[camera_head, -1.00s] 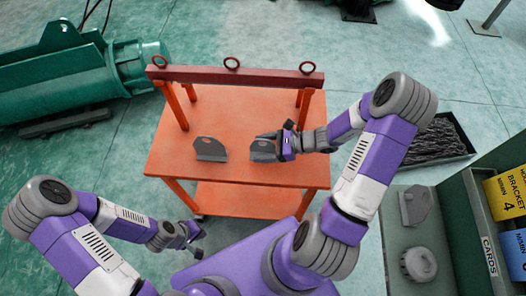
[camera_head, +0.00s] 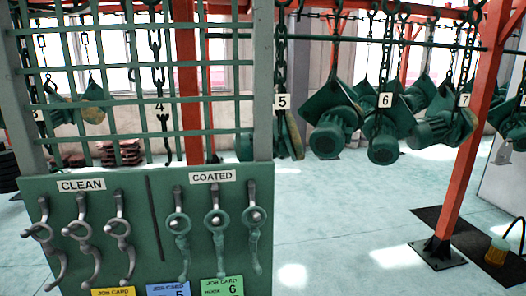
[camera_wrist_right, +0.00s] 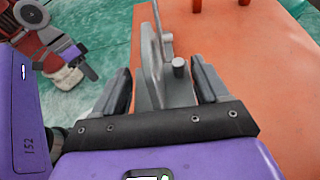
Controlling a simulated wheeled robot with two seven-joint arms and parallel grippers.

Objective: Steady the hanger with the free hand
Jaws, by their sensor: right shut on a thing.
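In the right wrist view my right gripper (camera_wrist_right: 160,90) is shut on a grey metal bracket (camera_wrist_right: 152,55) with an upright plate and a short peg, over the orange table (camera_wrist_right: 245,70). What looks like my left gripper (camera_wrist_right: 78,62) shows small at the upper left of that view, apart from the bracket; its jaws are unclear. In the head view neither gripper shows. Grey hooks hang on a green board under the label CLEAN (camera_head: 82,185), and greener hooks under COATED (camera_head: 212,177). I cannot tell which thing is the hanger.
Chains with number tags 4 (camera_head: 159,107), 5 (camera_head: 283,102), 6 (camera_head: 385,100) and 7 (camera_head: 463,100) hang from a red frame. Green motor-like parts (camera_head: 335,130) hang on several. A red post (camera_head: 465,140) stands at right. The floor (camera_head: 340,230) between is clear.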

